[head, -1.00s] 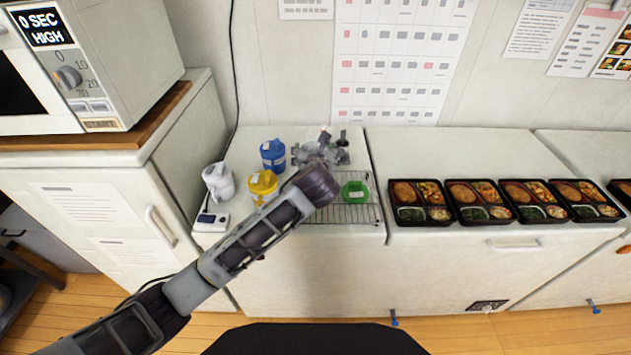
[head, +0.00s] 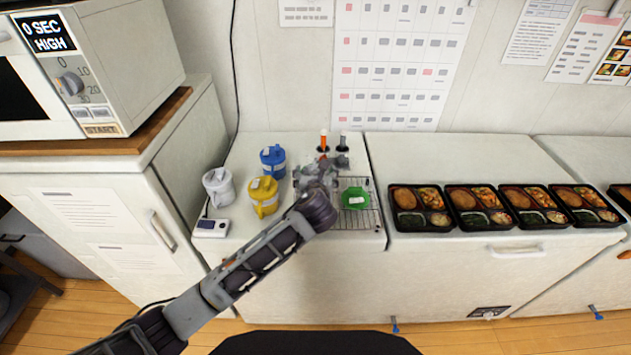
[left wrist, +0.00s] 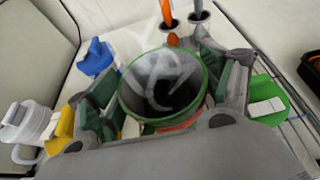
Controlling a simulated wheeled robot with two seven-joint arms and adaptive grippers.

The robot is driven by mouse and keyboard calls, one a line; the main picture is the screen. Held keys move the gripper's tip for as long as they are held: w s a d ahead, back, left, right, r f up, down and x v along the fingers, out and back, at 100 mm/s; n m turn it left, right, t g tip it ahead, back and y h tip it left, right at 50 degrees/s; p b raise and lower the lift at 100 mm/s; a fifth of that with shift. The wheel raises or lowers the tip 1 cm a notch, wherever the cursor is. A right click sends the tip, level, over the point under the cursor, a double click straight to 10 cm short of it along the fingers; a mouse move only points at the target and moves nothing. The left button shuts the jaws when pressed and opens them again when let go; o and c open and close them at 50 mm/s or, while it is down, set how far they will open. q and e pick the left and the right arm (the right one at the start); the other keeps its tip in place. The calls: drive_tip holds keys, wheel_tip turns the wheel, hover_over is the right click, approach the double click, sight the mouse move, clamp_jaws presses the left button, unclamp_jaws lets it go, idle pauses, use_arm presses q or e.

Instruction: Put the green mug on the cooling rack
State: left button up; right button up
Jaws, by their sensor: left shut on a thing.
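My left gripper (head: 318,170) is shut on the green mug (left wrist: 128,112), which is upright with a green rim and grey inside in the left wrist view. In the head view the mug cannot be made out among the fingers. The wire cooling rack (head: 366,222) lies on the white counter, partly behind my left wrist. The gripper is at the rack's back left. I cannot tell the mug's height above the counter. My right gripper is out of view.
Several bento trays (head: 423,231) line the right.

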use_arm(q)
drive_tip(key=shift+f, duration=1.05)
drive_tip(key=shift+f, duration=0.1)
drive_tip(key=o, duration=1.9)
drive_tip(key=shift+f, duration=0.1)
drive_tip(key=shift+c, duration=0.2)
drive_tip(key=shift+s, duration=0.1)
drive_tip(key=shift+s+r, duration=0.2)
drive_tip(key=v, duration=1.1)
drive_tip(key=shift+s, duration=0.15)
drive_tip(key=shift+r, duration=0.15)
